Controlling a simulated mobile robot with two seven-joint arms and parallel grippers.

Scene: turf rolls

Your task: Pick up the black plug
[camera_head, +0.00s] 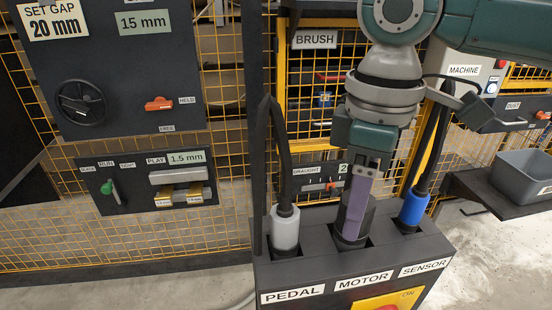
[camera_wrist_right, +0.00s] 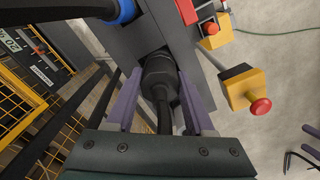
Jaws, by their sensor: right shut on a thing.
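The black plug (camera_head: 367,215) stands upright in the middle socket of a dark box, behind the MOTOR label (camera_head: 364,281). My right gripper (camera_head: 353,222) reaches down onto it from above and is shut on it. In the right wrist view the plug (camera_wrist_right: 159,75) sits between the two purple fingers (camera_wrist_right: 160,88), with its black cable running back toward the palm. The plug's lower end is hidden in the socket. Purple finger-like pieces at the right edge of the right wrist view (camera_wrist_right: 311,142) look like my left gripper, cut off by the frame.
A grey plug (camera_head: 285,228) stands behind the PEDAL label and a blue plug (camera_head: 414,207) behind the SENSOR label, both with black cables rising. A yellow box with a red button (camera_wrist_right: 259,105) is nearby. A grey bin (camera_head: 524,177) sits on a shelf. Yellow mesh fencing stands behind.

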